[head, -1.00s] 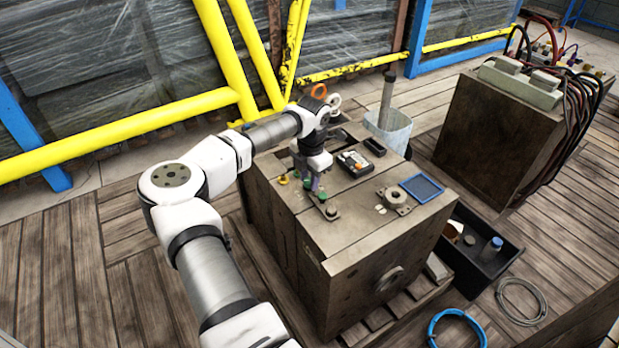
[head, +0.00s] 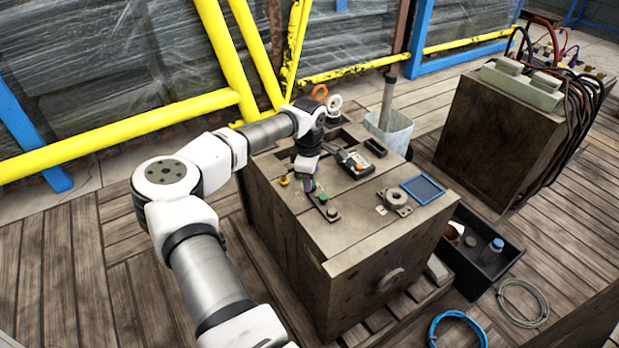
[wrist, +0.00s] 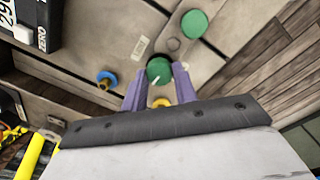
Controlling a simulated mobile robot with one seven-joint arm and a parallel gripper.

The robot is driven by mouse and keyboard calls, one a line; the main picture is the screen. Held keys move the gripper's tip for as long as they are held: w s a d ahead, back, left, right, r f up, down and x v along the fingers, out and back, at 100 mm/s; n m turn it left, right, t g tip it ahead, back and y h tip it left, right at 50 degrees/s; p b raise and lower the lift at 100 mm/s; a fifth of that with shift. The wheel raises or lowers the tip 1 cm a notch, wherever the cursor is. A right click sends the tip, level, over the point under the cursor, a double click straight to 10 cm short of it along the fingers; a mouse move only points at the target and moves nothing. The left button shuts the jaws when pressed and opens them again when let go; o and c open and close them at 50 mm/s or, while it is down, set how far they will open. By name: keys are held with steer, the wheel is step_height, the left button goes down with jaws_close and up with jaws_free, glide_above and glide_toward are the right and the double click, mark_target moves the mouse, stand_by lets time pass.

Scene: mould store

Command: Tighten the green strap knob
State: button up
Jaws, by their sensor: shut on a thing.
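Two green knobs sit on the grey-brown mould block (head: 345,240). In the wrist view, one green knob (wrist: 159,70) with a white line on its top is between the purple fingers of my gripper (wrist: 159,78), which is shut on it. The other green knob (wrist: 194,24) stands apart, beyond the fingertips. It also shows in the head view (head: 323,198), just right of my gripper (head: 310,187), on a dark strap. In the head view the held knob is mostly hidden by my gripper.
A blue knob (wrist: 107,78) is left of the fingers and a yellow knob (wrist: 160,103) is just below them. A dark device with buttons (head: 356,162), a blue-framed tray (head: 423,189) and a round flange (head: 397,198) are on the block top. A black bin (head: 490,265) stands at right.

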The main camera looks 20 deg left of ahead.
steer(key=m, duration=0.4)
steer(key=shift+w+m, duration=0.1)
steer(key=shift+m, duration=0.2)
steer(key=m, duration=0.4)
steer(key=shift+m, duration=0.3)
steer(key=m, duration=0.4)
steer(key=shift+m+h, duration=0.3)
steer(key=shift+m+g, duration=0.3)
steer(key=shift+m, duration=1.9)
steer(key=o, duration=1)
steer(key=shift+c, duration=0.2)
step_height(320, 180, up, 14)
steer(key=shift+a+b, duration=0.35)
steer(key=shift+a, duration=0.05)
